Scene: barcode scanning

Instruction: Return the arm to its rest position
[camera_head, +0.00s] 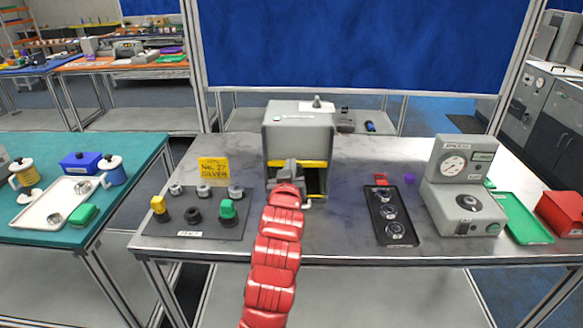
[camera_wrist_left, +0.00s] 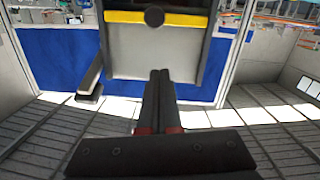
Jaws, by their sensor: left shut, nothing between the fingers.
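My left arm, in red segments, reaches up from the bottom of the head view. My left gripper (camera_head: 290,170) is at the front of a grey box-shaped machine (camera_head: 298,120) with a yellow bar, near the middle of the table. In the left wrist view the two dark fingers of the left gripper (camera_wrist_left: 160,75) are together with nothing between them. They point at the machine's front panel (camera_wrist_left: 150,50), below its yellow bar (camera_wrist_left: 130,17). I cannot tell whether they touch it. My right gripper is not in view.
On the grey table (camera_head: 345,170), a dark mat (camera_head: 180,220) with several knobs lies left of the arm. A black tray (camera_head: 390,215) and a grey gauge machine (camera_head: 460,190) stand right. A green tray (camera_head: 520,218) and red bin (camera_head: 560,213) are at far right. A teal table (camera_head: 130,160) adjoins left.

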